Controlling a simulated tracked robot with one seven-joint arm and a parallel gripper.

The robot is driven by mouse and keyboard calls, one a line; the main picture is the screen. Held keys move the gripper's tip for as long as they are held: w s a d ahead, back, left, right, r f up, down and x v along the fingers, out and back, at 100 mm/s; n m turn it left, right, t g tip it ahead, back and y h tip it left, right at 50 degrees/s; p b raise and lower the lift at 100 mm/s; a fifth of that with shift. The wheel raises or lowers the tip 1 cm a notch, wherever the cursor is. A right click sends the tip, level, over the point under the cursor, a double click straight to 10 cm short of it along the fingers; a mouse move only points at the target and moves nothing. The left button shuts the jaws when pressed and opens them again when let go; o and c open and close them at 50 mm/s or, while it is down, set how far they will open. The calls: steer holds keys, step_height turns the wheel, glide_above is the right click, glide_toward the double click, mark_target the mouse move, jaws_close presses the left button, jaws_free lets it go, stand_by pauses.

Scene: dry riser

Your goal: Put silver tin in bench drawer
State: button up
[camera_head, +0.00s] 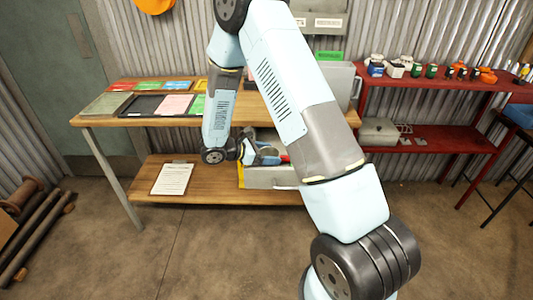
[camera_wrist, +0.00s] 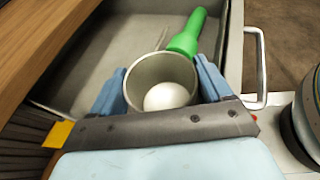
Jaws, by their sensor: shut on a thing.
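The silver tin (camera_wrist: 163,70) stands between the two blue fingers of my gripper (camera_wrist: 161,82) in the wrist view, and the fingers are shut on it. I look into its open top, where a pale round shape shows; I cannot tell if it is the tin's bottom or something inside. The bench drawer (camera_wrist: 235,50) is pulled open and the tin is over or within it; the height above its floor is unclear. In the head view my gripper (camera_head: 262,154) is at the open drawer (camera_head: 272,178), and the tin cannot be made out.
A green-handled tool (camera_wrist: 187,35) lies in the drawer, close to the tin. The drawer's handle (camera_wrist: 261,70) is on its outer side. The wooden bench top (camera_head: 150,118) holds trays and coloured cards. A clipboard (camera_head: 172,179) lies on the lower shelf. A red shelf (camera_head: 430,138) stands right.

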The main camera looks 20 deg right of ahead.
steer(key=shift+s+f, duration=0.1)
steer(key=shift+f, duration=0.15)
steer(key=o, duration=1)
steer(key=shift+s, duration=0.1)
steer(key=shift+r, duration=0.25)
steer(key=w+r+v, duration=0.1)
steer(key=v, duration=1.1)
steer(key=s+d+r+m+g+y, duration=0.1)
steer(key=s+d+r+m+y, duration=0.3)
steer(key=r, duration=0.5)
steer(key=s+d+r+m+g+y, duration=0.1)
steer(key=s+d+r+m+y, duration=0.1)
steer(key=s+d+r+m, duration=0.5)
steer(key=s+r+m+t+y, duration=0.2)
steer(key=s+r, duration=0.2)
steer(key=s, duration=0.1)
steer(key=s+r+m+t+y, duration=0.2)
steer(key=s+r+m+y, duration=0.1)
steer(key=s+r, duration=0.1)
steer(key=s+r+m+t+y, duration=0.2)
steer(key=s+r, duration=0.2)
steer(key=s, duration=0.3)
steer(key=shift+d+r+m+t+y, duration=0.3)
steer(key=shift+d+m, duration=0.05)
steer(key=shift+m, duration=0.05)
